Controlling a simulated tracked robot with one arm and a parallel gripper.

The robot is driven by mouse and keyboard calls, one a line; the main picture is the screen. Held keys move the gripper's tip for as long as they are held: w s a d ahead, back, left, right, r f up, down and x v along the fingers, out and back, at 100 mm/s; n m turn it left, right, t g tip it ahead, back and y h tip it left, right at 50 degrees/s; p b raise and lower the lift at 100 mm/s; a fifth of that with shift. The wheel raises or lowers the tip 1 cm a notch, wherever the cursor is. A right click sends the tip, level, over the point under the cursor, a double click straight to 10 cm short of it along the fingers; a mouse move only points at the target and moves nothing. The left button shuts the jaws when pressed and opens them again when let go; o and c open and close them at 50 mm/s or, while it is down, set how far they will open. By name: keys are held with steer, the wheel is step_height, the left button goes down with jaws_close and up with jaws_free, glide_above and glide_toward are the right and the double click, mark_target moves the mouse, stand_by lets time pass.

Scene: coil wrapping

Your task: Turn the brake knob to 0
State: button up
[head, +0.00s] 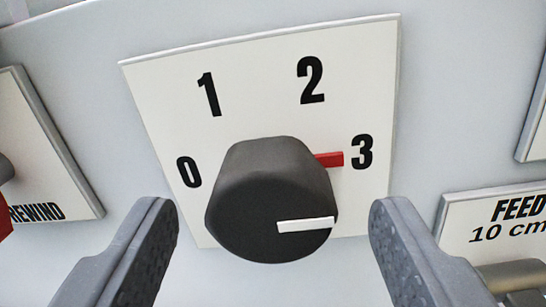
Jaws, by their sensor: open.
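The brake knob (268,190) is a dark grey, round knob in the middle of the head view. It sits on a white plate (250,70) marked 0, 1, 2 and 3. A red pointer (330,159) sticks out from behind the knob and points right, at the 3. A white bar (306,225) on the knob's face also points right. My gripper (272,225) is open, with one grey finger on each side of the knob. Gaps show between both fingers and the knob, so neither appears to touch it. The 0 (188,172) is at the knob's left.
A plate reading REWIND (38,212) is at the left edge, with a red part (4,218) beside it. A plate reading FEED 10 cm (505,215) is at the right, with a metal and dark control (515,276) below its text. The grey panel between the plates is bare.

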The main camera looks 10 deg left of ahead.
steer(key=shift+w+a, duration=0.1)
steer(key=shift+w, duration=0.65)
steer(key=c, duration=1)
steer(key=shift+o, duration=0.2)
steer(key=shift+a, duration=0.1)
